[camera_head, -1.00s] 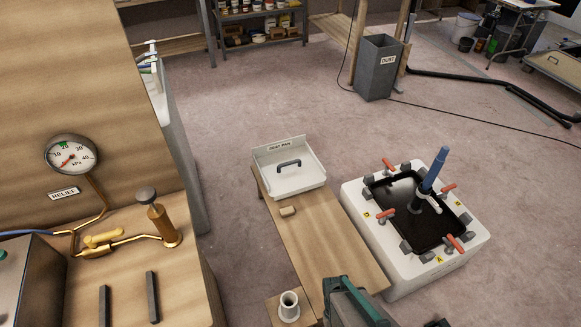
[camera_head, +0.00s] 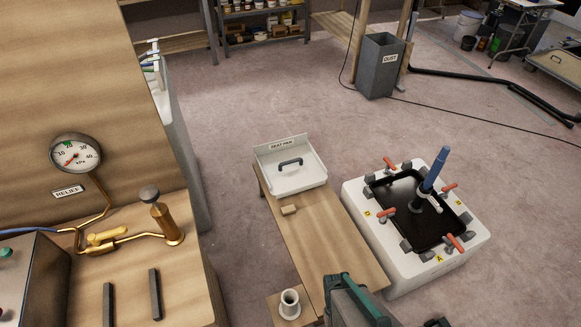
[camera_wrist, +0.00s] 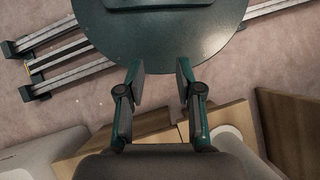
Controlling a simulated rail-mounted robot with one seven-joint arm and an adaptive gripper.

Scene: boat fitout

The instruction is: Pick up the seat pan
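The seat pan (camera_head: 296,176) is a shallow white tray with a dark handle (camera_head: 290,162) in its middle and a labelled back wall. It rests on the far end of a wooden bench (camera_head: 335,237) in the head view. My gripper (camera_wrist: 158,82) shows in the wrist view with its two fingers apart and nothing between them. Below the fingers is my round dark green base. The seat pan is not recognisable in the wrist view. The gripper's fingers are not visible in the head view, where only a green part of me shows at the bottom.
A small tan block (camera_head: 289,210) lies on the bench before the seat pan. A white cup-like fitting (camera_head: 289,303) stands near the bench's front end. A white tank (camera_head: 403,283) with red-handled clamps stands to the right. A gauge panel (camera_head: 75,153) is at left.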

